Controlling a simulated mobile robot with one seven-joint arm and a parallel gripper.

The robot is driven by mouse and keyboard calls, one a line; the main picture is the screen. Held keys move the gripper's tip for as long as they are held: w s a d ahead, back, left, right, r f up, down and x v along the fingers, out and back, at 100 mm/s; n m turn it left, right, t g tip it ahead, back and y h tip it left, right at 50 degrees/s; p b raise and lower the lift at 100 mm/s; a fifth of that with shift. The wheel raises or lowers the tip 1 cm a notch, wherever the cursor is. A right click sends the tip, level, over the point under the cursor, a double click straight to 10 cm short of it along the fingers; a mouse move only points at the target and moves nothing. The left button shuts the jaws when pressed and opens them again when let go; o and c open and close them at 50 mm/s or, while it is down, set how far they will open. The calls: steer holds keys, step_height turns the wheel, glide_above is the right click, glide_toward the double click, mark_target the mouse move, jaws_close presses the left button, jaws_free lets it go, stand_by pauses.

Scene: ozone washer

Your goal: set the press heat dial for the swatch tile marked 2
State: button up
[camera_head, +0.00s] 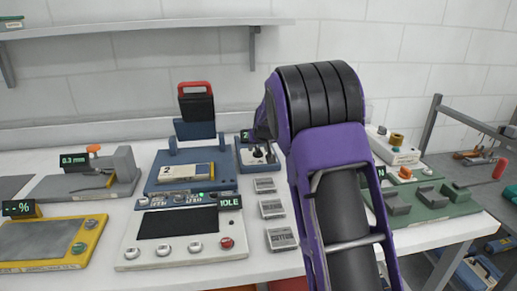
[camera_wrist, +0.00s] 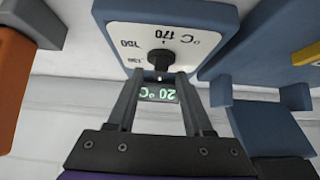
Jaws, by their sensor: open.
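The swatch tile marked 2 (camera_head: 185,172) lies on the blue press bed (camera_head: 160,183), in the head view. The press heat dial is a black knob (camera_wrist: 160,60) on a white scale in a blue housing, upside down in the wrist view. 170 and °C are legible on the scale; other marks are partly readable. A green display (camera_wrist: 158,92) seems to end in 20 °C, partly covered by a finger. My gripper (camera_wrist: 161,77) is open, its fingertips just short of the knob, one to each side; contact cannot be told. My arm hides part of the dial area in the head view.
The press's red-handled lid (camera_head: 196,102) stands raised. A yellow scale (camera_head: 50,243) and a green fixture (camera_head: 430,199) stand to either side.

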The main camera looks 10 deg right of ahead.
steer(key=shift+w+f, duration=0.25)
jaws_close()
steer(key=shift+a+r+p, duration=0.1)
steer(key=shift+p, duration=0.55)
steer(key=m+p, duration=0.1)
steer(key=p, duration=0.1)
steer(key=h+p, duration=0.1)
steer(key=shift+a+r+m+h+p, duration=0.2)
steer(key=shift+m+h+p, duration=0.1)
steer(key=shift+m+p, duration=0.1)
steer(key=m+h+p, duration=0.1)
steer(key=m+p, duration=0.1)
steer(key=p, duration=0.1)
steer(key=shift+a+f+g+h, duration=0.1)
steer(key=shift+g+h, duration=0.2)
steer(key=shift+h, duration=0.1)
steer(key=m+h, duration=0.1)
steer(key=m+g+p, duration=0.1)
steer(key=m, duration=0.1)
steer(key=shift+w+f+h, duration=0.1)
steer(key=shift+f+h, duration=0.1)
steer(key=shift+h, duration=0.2)
steer(key=m+g+h, duration=0.1)
steer(key=m, duration=0.1)
steer(key=m+g+h, duration=0.1)
steer(key=m, duration=0.1)
steer(key=shift+w+a+m+g, duration=0.1)
steer(key=shift+m+g, duration=0.2)
steer(key=shift+m, duration=0.1)
steer(key=shift+h, duration=0.3)
